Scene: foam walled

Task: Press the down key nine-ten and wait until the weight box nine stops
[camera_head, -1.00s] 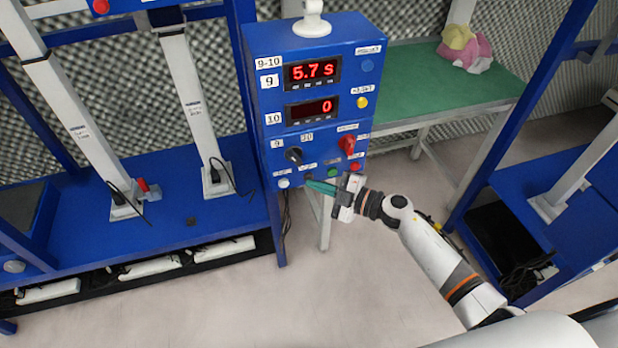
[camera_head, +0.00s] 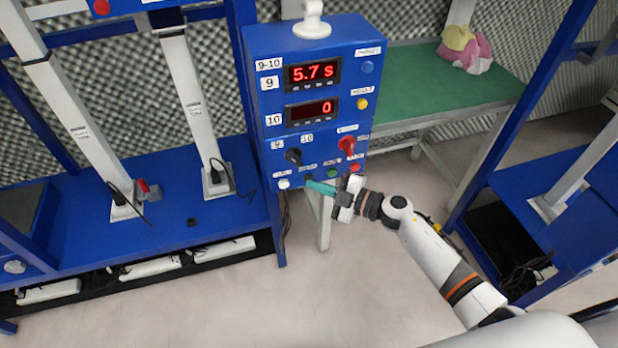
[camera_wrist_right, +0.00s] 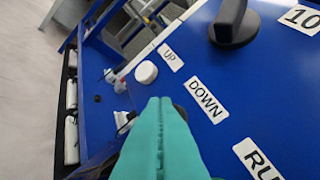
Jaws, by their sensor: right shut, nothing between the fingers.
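The blue control box marked 9-10 (camera_head: 262,140) stands upright at the centre of the head view. Its 9 display (camera_head: 312,73) reads 5.7 s and its 10 display (camera_head: 311,110) reads 0. My right gripper (camera_head: 311,184) is shut and empty, its teal fingertips at the lower edge of the box front. In the wrist view the fingertips (camera_wrist_right: 160,102) lie just beside the DOWN label (camera_wrist_right: 207,100). The down key is mostly hidden behind them; I cannot tell whether they touch it. The white UP key (camera_wrist_right: 146,72) is uncovered. I cannot tell which thing is weight box nine.
Black selector knob (camera_head: 293,156), red switch (camera_head: 347,145), green key (camera_head: 332,173) and red key (camera_head: 355,167) sit near the gripper. A blue rig (camera_head: 150,230) stands left, another (camera_head: 545,165) right. A green-topped table (camera_head: 420,90) is behind. The floor in front is clear.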

